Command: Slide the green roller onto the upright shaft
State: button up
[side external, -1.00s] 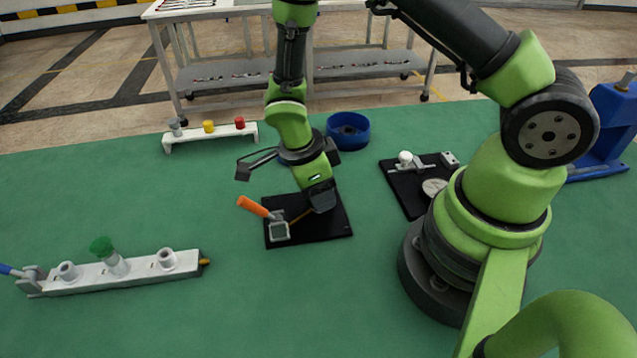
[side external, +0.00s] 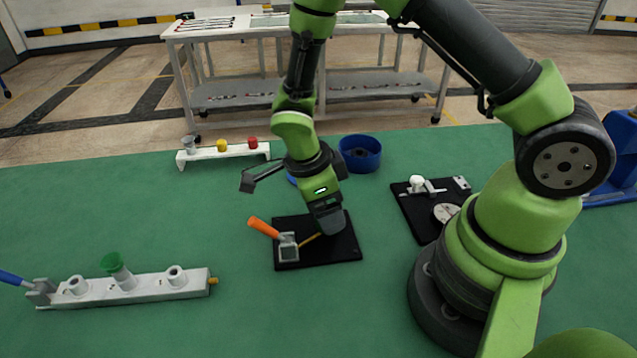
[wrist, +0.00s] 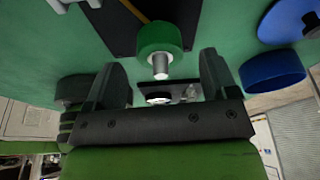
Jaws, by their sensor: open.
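In the wrist view, which shows the scene upside down, the green roller (wrist: 160,36) is a thick ring around a pale metal shaft (wrist: 160,68). The shaft's end sticks out of the roller. My gripper (wrist: 163,70) is open, with one finger on each side of the shaft and a gap to both. The roller is beyond the fingertips. In the side view my gripper (side external: 329,221) points down at the black mat (side external: 345,247); the roller and shaft are hidden there.
A blue bin (side external: 360,153) stands behind. A black plate with fittings (side external: 425,228) lies right. A rack (side external: 200,153) stands behind left.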

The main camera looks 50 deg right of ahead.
jog(key=v, duration=0.7)
jog(key=s+r+n+t+y, duration=0.2)
jog(key=s+r+n+t, duration=0.2)
jog(key=r+n, duration=0.5)
jog(key=s+r+n+t+y, duration=0.2)
jog(key=s+r+n+t, duration=0.3)
jog(key=s+r+n, duration=0.3)
notch_tip(320, 180, up, 3)
jog(key=n, duration=0.4)
jog(key=shift+f+n, duration=0.2)
jog(key=shift+n, duration=0.2)
jog(key=shift+c, duration=0.4)
